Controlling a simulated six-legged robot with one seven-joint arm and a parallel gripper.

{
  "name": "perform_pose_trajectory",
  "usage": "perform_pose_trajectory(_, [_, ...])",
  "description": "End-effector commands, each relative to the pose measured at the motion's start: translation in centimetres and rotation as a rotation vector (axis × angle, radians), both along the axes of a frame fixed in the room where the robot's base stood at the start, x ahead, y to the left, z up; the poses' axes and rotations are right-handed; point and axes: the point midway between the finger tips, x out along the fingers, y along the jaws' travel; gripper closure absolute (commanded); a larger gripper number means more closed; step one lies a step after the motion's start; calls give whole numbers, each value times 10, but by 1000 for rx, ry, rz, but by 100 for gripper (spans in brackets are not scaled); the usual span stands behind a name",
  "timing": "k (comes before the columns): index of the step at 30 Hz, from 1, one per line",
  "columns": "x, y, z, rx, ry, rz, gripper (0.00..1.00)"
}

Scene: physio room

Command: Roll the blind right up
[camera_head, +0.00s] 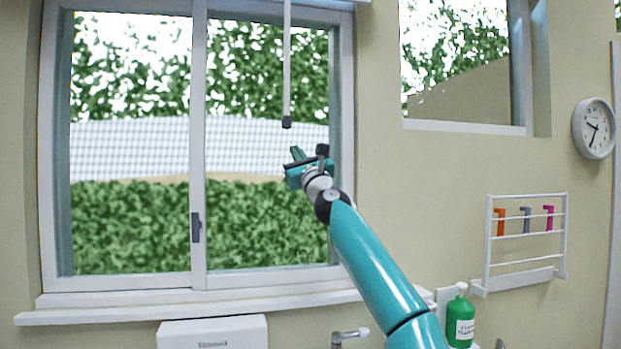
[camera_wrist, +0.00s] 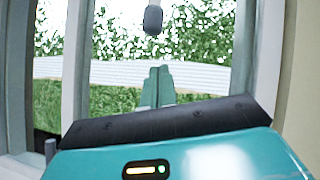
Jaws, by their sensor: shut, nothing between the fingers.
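A thin pale wand (camera_head: 287,65) hangs down in front of the window's right pane and ends in a dark grip (camera_head: 286,122). The blind itself is barely in view, with only a white strip at the top edge of the head view. My gripper (camera_head: 296,153) is shut and empty, just below and slightly right of the wand's grip in the picture, apart from it. In the wrist view the shut fingers (camera_wrist: 159,72) point ahead, and the dark grip (camera_wrist: 153,20) hangs above them.
The window frame (camera_head: 199,150) has a dark latch (camera_head: 196,227) and a sill (camera_head: 190,306) below. A white rack (camera_head: 525,262), a green bottle (camera_head: 460,320), a tap (camera_head: 350,335) and a wall clock (camera_head: 594,128) are to the right. The space around the wand looks clear.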

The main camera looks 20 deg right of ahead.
Motion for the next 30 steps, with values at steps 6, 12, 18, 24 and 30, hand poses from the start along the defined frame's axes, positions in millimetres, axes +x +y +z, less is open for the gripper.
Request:
perform_pose_trajectory(6, [-7,-5,-9,0,1,-3,100])
perform_pose_trajectory(12, [-19,-8,-20,0,3,-2,100])
perform_pose_trajectory(18, [-37,-10,-32,1,5,-1,100])
perform_pose_trajectory(24, [-58,-14,-46,1,4,0,100])
perform_pose_trajectory(30, [-72,-16,-55,0,4,-1,100])
